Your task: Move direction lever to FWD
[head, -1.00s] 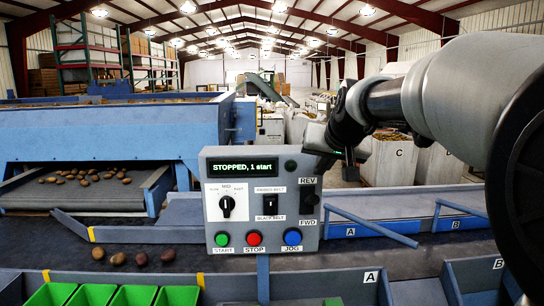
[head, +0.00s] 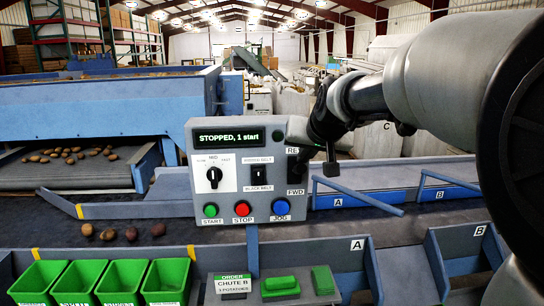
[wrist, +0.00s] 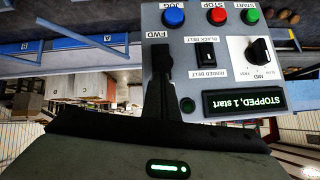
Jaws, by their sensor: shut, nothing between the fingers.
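The grey control panel (head: 230,155) stands at the centre of the head view; its display reads "STOPPED, 1 start". The dark direction lever slot (head: 295,170) is at the panel's right side, between the REV label, partly covered, and the FWD label (head: 296,192) below. My gripper (head: 305,163) is shut and empty, in front of this slot's upper part. The wrist view shows the panel upside down, with my shut fingers (wrist: 159,88) just by the slot below the FWD label (wrist: 150,35). They hide most of the lever, so its position and any contact cannot be told.
The belt switch (head: 258,173), the black dial (head: 214,176) and the green, red and blue buttons (head: 281,206) share the panel. Blue rails (head: 365,197) lie to the right. Green bins (head: 120,280) and a chute stand in front.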

